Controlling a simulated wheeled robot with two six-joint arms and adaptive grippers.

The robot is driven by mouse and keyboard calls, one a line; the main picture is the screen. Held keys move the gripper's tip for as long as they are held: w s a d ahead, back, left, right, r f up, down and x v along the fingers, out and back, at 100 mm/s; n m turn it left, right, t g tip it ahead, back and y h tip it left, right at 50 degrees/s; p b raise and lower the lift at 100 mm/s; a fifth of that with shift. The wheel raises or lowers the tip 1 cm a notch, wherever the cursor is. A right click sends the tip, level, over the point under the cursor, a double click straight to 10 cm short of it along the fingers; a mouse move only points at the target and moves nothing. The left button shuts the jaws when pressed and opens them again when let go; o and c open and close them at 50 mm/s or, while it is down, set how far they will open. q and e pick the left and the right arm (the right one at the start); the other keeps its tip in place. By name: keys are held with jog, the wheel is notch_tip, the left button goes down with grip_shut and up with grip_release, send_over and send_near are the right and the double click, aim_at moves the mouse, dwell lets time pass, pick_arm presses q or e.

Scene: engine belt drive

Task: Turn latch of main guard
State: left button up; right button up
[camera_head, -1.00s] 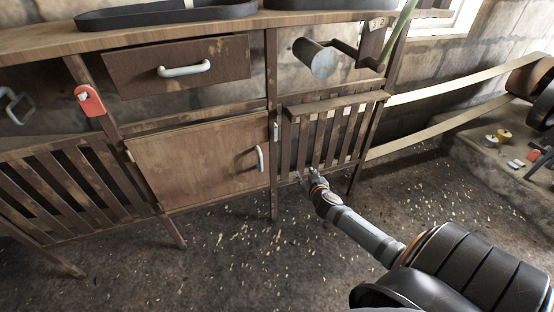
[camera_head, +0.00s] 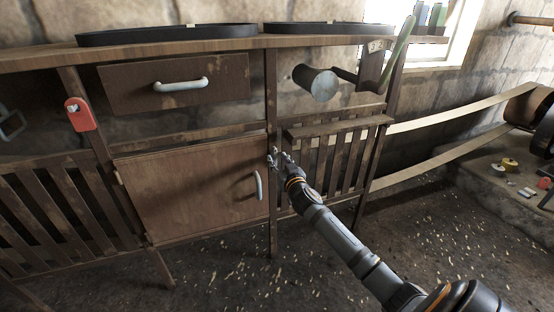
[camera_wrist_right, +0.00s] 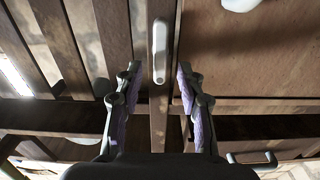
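The main guard (camera_head: 335,150) is a dark slatted wooden panel right of the cabinet door; some slats show at the left of the right wrist view (camera_wrist_right: 60,40). Its latch (camera_wrist_right: 160,50) is a small light grey oblong piece on a wooden post, lengthwise along it. In the head view my right gripper covers most of the latch area. My right gripper (camera_head: 280,155) is at the post; its fingers (camera_wrist_right: 158,72) are spread, one on each side of the latch's end in the picture. I cannot tell whether they touch it. My left gripper is not in view.
A cabinet door (camera_head: 190,190) with a pale handle (camera_head: 259,185) is left of the post. A grey cylinder (camera_head: 316,83) juts out above the guard. Belts (camera_head: 460,125) run to the right. A red tag (camera_head: 80,114) hangs at the left. The floor in front is clear.

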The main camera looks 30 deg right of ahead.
jog(key=shift+x, duration=0.85)
grip_shut()
